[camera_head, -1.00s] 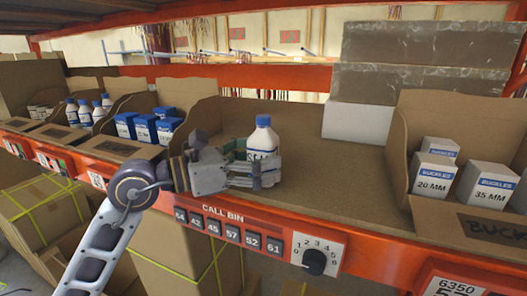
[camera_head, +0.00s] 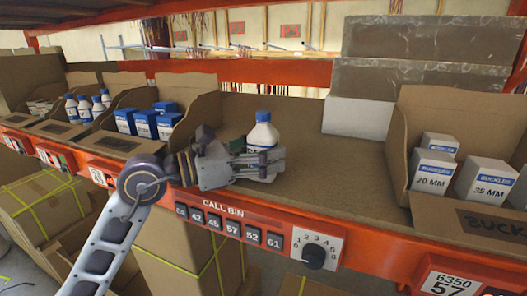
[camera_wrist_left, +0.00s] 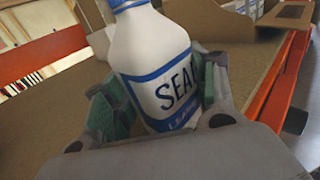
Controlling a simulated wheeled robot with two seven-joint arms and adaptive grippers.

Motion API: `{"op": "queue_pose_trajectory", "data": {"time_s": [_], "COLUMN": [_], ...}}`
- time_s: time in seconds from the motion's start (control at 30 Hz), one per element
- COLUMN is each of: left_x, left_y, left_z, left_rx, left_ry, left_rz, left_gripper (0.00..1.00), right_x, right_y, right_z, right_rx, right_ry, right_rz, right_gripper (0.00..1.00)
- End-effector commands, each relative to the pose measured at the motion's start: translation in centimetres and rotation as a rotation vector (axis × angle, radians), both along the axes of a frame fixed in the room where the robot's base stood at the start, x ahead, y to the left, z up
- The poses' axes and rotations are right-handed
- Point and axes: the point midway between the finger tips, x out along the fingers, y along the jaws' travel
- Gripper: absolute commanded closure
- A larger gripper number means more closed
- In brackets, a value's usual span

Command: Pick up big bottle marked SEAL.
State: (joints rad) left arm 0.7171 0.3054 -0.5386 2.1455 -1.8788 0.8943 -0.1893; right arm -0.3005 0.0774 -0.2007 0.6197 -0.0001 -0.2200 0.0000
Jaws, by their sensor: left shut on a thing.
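The big white bottle (camera_head: 263,133) with a blue cap stands on the bare shelf board in the head view. In the left wrist view the bottle (camera_wrist_left: 158,62) shows a blue-banded label reading SEAL. My left gripper (camera_head: 262,163) is shut on the bottle's lower body, with its green-padded fingers on both sides of it. The gripper hides the lower part of the bottle in the head view, and I cannot tell whether its base touches the shelf. My right gripper is not in view.
Left of the gripper, cardboard bins hold blue-and-white boxes (camera_head: 146,123) and smaller white bottles (camera_head: 85,108). At right, a bin holds white BUCKLES boxes (camera_head: 484,181). A white block (camera_head: 357,118) stands behind. The orange shelf edge carries a dial (camera_head: 314,255). The board right of the bottle is clear.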

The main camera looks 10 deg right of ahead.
Motion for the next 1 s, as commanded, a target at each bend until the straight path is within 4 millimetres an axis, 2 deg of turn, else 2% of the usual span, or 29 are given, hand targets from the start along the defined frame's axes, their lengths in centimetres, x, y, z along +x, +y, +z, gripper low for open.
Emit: {"op": "queue_pose_trajectory", "data": {"time_s": [0.03,0.13,0.57,0.77,1.0], "left_x": [0.0,0.0,0.0,0.0,0.0], "left_y": [0.0,0.0,0.0,0.0,0.0], "left_z": [0.0,0.1,0.5,1.6,3.9], "left_rx": [0.0,-0.001,-0.001,-0.002,-0.001], "left_ry": [0.0,-0.001,-0.002,-0.005,-0.004], "left_rz": [0.0,0.0,0.0,0.0,0.0], "left_gripper": [0.64,0.75,0.75,0.75,0.75], "right_x": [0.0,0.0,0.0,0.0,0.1], "right_y": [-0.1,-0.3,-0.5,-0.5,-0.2], "right_z": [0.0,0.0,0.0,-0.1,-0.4], "right_rx": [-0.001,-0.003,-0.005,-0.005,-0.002], "right_ry": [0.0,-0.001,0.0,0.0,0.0], "right_rz": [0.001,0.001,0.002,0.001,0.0], "right_gripper": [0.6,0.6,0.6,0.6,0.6]}}
